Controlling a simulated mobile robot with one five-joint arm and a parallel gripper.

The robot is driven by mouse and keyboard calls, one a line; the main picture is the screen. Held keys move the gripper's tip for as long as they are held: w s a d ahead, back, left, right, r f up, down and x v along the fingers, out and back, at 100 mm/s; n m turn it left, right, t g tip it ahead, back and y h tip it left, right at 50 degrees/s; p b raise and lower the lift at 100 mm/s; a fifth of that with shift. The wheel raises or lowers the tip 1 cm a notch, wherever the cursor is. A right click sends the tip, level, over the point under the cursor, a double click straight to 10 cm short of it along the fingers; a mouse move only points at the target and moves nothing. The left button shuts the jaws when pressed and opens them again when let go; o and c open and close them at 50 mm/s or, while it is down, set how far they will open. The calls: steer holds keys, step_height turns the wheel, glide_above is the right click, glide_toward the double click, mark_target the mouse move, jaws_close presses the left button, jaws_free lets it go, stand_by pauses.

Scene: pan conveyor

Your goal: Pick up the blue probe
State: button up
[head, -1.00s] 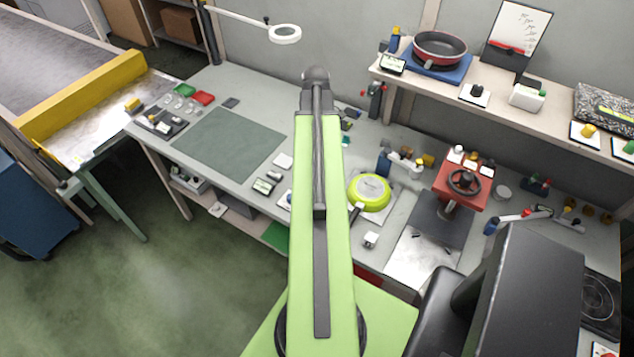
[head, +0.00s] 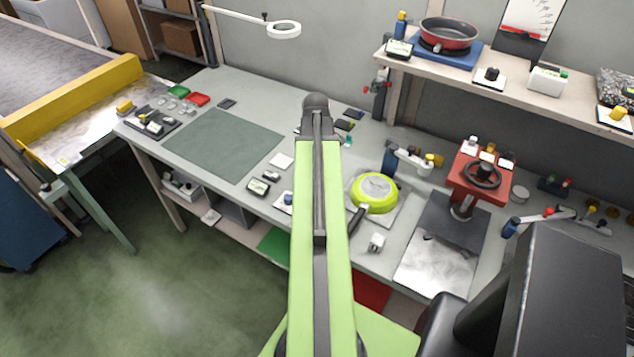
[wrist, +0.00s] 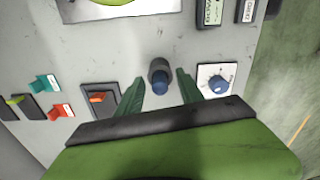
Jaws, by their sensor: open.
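In the wrist view, a short dark grey cylinder with a blue end (wrist: 160,84), which looks like the blue probe, stands out from the grey bench top. My gripper (wrist: 159,90) is open, with one green finger on each side of this cylinder. Clear gaps show between the fingers and the cylinder, and I cannot tell how far above it the fingertips are. In the head view my green arm covers this part of the bench, so the probe and fingertips are hidden there.
A dial with a blue knob (wrist: 216,84) sits close to the right finger. An orange switch (wrist: 98,98) and a teal switch (wrist: 45,83) lie to the left. The green pan (head: 374,190) and red wheel unit (head: 481,178) stand on the bench. A green mat (head: 222,143) lies clear.

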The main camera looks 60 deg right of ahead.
steer(key=shift+r, duration=0.1)
jaws_close()
steer(key=shift+r, duration=0.1)
stand_by(0.3)
steer(key=shift+r+p, duration=0.25)
steer(key=shift+p, duration=0.3)
step_height(320, 180, up, 4)
steer(key=p, duration=0.4)
steer(key=s+r+p, duration=0.3)
steer(key=s, duration=1)
steer(key=shift+d, duration=0.25)
